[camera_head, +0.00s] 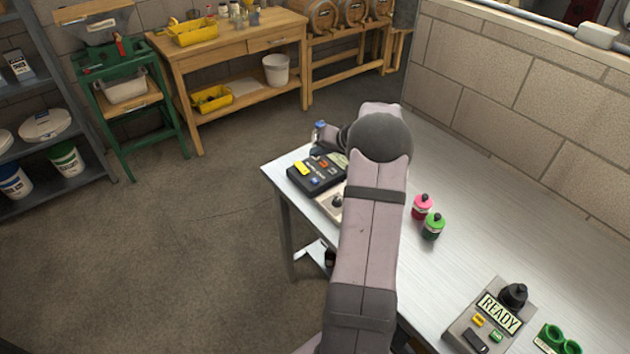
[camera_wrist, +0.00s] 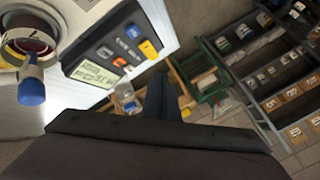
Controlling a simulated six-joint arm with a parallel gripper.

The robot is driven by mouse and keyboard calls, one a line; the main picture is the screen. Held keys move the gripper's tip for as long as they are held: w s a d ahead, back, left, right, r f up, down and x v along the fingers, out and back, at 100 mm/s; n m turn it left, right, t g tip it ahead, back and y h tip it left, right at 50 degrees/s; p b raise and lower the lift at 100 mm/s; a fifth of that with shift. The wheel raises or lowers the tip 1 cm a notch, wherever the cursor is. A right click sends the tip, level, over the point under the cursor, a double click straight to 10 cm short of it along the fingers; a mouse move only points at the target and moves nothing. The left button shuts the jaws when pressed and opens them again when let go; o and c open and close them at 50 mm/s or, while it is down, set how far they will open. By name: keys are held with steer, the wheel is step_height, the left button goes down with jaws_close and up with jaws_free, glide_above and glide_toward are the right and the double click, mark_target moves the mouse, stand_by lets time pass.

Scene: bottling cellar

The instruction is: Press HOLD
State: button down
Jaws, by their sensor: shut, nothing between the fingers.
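A dark control panel (camera_head: 318,172) lies at the far left end of the metal table, with yellow, blue and orange buttons and a small display. The same panel (camera_wrist: 112,50) shows in the wrist view, with its display and a row of coloured buttons. The button labels are too small to read, so I cannot tell which button is HOLD. My gripper (camera_wrist: 165,88) is shut and empty, with its dark fingers beside the panel in the picture. In the head view my arm hides part of the panel and the gripper is not clearly visible.
A light box with a round dial (camera_wrist: 30,42) and a blue-tipped part is beside the panel. A pink bottle (camera_head: 422,207) and a green bottle (camera_head: 433,227) stand right of my arm.

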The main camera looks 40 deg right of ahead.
steer(key=b, duration=0.3)
glide_above(318, 182)
step_height(318, 182, down, 7)
steer(key=shift+a+f+b, duration=0.1)
steer(key=shift+f+b, duration=0.55)
steer(key=shift+b, duration=0.2)
steer(key=shift+s+f+b, duration=0.1)
steer(key=shift+f+b, duration=0.8)
steer(key=shift+b, duration=0.8)
stand_by(2.3)
steer(key=shift+r, duration=0.9)
steer(key=shift+r+p, duration=1.35)
steer(key=shift+r, duration=1.15)
